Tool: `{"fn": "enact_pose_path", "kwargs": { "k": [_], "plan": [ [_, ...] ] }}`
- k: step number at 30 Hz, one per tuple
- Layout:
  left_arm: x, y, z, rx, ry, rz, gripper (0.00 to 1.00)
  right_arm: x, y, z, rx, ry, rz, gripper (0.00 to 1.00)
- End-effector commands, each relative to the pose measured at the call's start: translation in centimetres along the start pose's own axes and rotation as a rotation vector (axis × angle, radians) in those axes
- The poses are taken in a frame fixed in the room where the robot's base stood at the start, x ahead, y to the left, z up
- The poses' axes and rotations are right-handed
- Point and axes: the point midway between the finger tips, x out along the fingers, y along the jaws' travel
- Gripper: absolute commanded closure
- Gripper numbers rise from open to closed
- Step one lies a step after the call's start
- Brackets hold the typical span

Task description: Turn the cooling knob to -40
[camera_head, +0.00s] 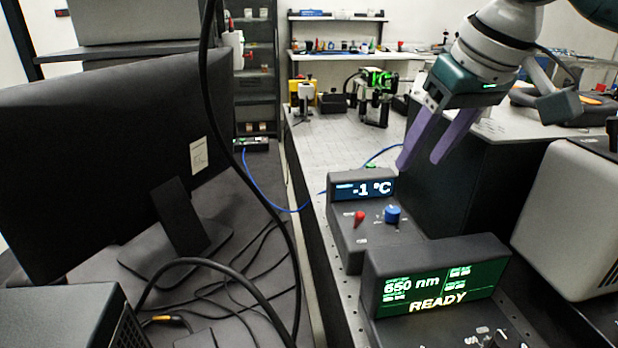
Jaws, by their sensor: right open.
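The cooling controller (346,238) is a dark box on the bench with a lit display (362,189) that reads -1 °C. On its sloped front are a red switch (359,217) at the left and a blue knob (392,213) at the right. The knob's small scale marks are too small to read. My right gripper (418,164) comes in from the upper right with purple fingers spread open and empty. Its fingertips are above and behind the knob in the picture, apart from it. My left gripper is not in view.
A second box (433,252) in front reads 650 nm READY. A grey instrument (577,215) stands at right. A monitor (110,150) and black cables fill the left. Optics (377,95) stand further back on the bench, where some surface (335,140) is clear.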

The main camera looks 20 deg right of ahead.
Motion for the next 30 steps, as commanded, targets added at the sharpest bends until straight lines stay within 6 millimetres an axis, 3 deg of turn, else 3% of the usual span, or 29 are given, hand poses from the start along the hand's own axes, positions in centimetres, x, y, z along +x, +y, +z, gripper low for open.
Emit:
{"fn": "enact_pose_path", "kwargs": {
  "k": [3,7,15,21,30],
  "plan": [
    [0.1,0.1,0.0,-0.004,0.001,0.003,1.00,-0.1,-0.4,1.3,-0.094,-0.019,-0.029,0.44],
    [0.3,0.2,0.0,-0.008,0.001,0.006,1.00,0.9,-0.6,1.6,-0.112,-0.024,-0.040,0.44],
    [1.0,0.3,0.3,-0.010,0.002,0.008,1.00,6.1,-0.8,1.7,-0.107,-0.024,-0.038,0.44],
    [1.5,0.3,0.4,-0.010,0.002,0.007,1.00,8.8,-0.9,1.7,-0.108,-0.020,-0.037,0.44],
    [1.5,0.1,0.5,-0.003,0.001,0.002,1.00,9.6,-0.9,1.7,-0.109,-0.020,-0.036,0.44]
  ]
}}
